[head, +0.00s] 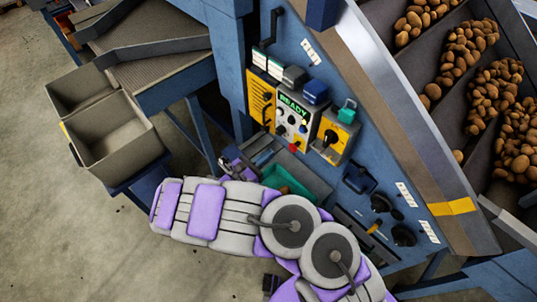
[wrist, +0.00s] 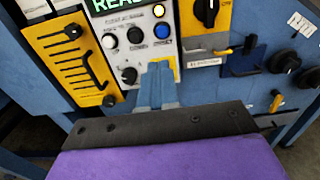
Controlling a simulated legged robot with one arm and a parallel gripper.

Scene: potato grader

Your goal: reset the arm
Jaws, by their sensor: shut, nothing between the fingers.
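My gripper (wrist: 157,72) is shut and empty in the wrist view, its two blue-grey fingers side by side. They point toward the control panel (wrist: 130,80), overlapping its lower edge in the picture; I cannot tell whether they touch it. In the head view my purple and grey arm is folded across the lower middle. The gripper end is small and partly hidden behind the arm, just below the panel (head: 291,122) with its green READY display.
A yellow slotted plate (wrist: 70,65) is left of the panel and a yellow switch box (head: 331,138) right of it. A teal tray (head: 285,181) lies below, partly covered by my arm. Grey bins (head: 112,135) stand left. Potatoes (head: 470,50) fill sloping channels upper right. Floor is clear lower left.

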